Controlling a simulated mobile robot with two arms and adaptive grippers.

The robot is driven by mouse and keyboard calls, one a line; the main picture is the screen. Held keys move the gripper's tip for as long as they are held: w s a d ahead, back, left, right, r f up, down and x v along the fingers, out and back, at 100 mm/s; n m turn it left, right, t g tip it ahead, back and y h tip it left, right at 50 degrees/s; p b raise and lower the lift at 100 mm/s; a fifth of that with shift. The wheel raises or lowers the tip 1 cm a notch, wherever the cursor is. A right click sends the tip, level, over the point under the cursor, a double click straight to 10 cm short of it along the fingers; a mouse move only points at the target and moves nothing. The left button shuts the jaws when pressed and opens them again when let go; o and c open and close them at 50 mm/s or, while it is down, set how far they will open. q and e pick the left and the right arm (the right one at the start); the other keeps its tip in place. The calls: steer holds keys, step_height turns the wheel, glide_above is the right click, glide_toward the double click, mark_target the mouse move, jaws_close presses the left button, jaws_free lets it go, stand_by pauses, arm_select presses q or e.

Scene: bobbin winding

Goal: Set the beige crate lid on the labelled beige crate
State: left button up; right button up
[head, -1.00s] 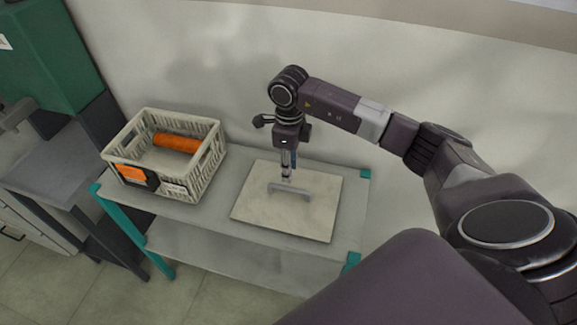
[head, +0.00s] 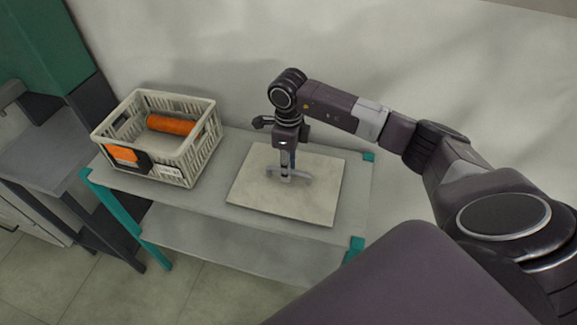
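The beige crate lid (head: 255,191) is a flat square plate with a grey bow handle (head: 302,178) on top. It appears to lie flat on the grey shelf table. My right gripper (head: 286,177) points straight down at the middle of the handle, its fingertips overlapping the bar. The fingers show edge-on, so whether they are closed on the bar cannot be told. An orange roll (head: 171,125) lies inside. My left gripper is out of view.
The grey table (head: 188,200) has teal legs and a lower shelf. A narrow gap separates crate and lid. A pale wall (head: 230,50) stands close behind. A darker grey bench (head: 45,155) and a green cabinet (head: 42,45) are at the left.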

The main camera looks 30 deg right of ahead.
jaws_close()
steer(key=shift+r+p, duration=1.55)
steer(key=shift+r, duration=1)
